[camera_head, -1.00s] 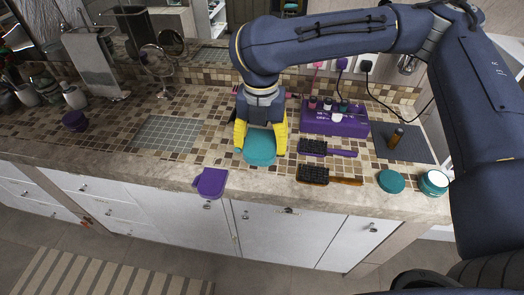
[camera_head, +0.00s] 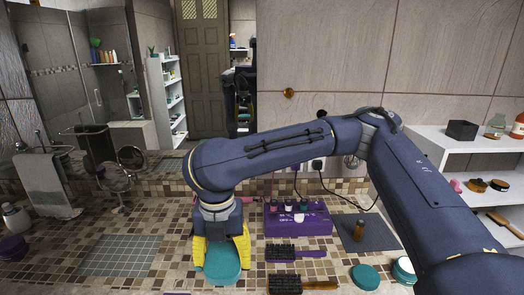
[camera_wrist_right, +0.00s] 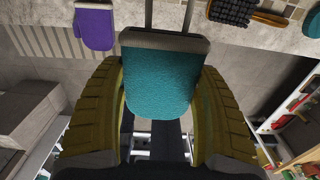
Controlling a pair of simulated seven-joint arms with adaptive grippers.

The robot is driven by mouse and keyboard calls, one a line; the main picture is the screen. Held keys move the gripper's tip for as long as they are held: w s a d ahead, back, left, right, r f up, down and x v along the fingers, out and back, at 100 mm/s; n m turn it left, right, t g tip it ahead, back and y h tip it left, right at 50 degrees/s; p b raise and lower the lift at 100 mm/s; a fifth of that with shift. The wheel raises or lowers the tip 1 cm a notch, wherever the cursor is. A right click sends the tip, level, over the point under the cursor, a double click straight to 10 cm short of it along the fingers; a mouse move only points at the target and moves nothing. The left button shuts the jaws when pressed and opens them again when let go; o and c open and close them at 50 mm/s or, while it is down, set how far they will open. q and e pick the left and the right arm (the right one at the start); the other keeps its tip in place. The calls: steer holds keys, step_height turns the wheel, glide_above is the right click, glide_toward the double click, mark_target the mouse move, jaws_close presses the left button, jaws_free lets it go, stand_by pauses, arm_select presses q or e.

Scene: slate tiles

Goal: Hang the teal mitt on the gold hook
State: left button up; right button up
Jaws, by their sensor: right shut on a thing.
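The teal mitt (camera_head: 222,266) is held between the yellow fingers of my right gripper (camera_head: 222,256), low in the head view over the front of the tiled counter. In the right wrist view the mitt (camera_wrist_right: 160,82) lies between the two fingers, with a grey-brown cuff band across its top. A small round gold hook (camera_head: 288,92) is on the tiled wall, well above and to the right of the mitt, with nothing on it. My left gripper is not in view.
A purple caddy (camera_head: 298,222) with bottles, brushes (camera_head: 282,253) and a teal round lid (camera_head: 365,277) stand right of the gripper. A dark knob (camera_head: 322,114) is on the wall below the hook. A purple mitt (camera_wrist_right: 94,24) hangs at the counter edge. A round mirror (camera_head: 131,158) stands left.

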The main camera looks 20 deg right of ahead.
steer(key=shift+s+d+f+t+h, duration=0.15)
steer(key=shift+s+f+t+h, duration=0.15)
steer(key=shift+f+t, duration=0.25)
steer(key=shift+d+f+t+h, duration=0.3)
steer(key=shift+f+t, duration=0.2)
steer(key=shift+t, duration=0.25)
steer(key=w+d+r+m+t+h, duration=0.1)
steer(key=w+d+r+t+h, duration=0.15)
steer(key=w+d, duration=0.75)
steer(key=w+d+r+m+t+h, duration=0.15)
steer(key=w+d+t, duration=0.35)
steer(key=w, duration=0.9)
steer(key=w+d+r+t+h, duration=0.2)
steer(key=d+r+h, duration=0.1)
steer(key=d+r, duration=0.5)
steer(key=w+d+r+t+h, duration=0.1)
steer(key=w+d+r+h, duration=0.2)
steer(key=d+r, duration=0.6)
steer(key=shift+w+d+r+t, duration=0.2)
steer(key=shift+d+r+t, duration=0.15)
steer(key=shift+d, duration=0.35)
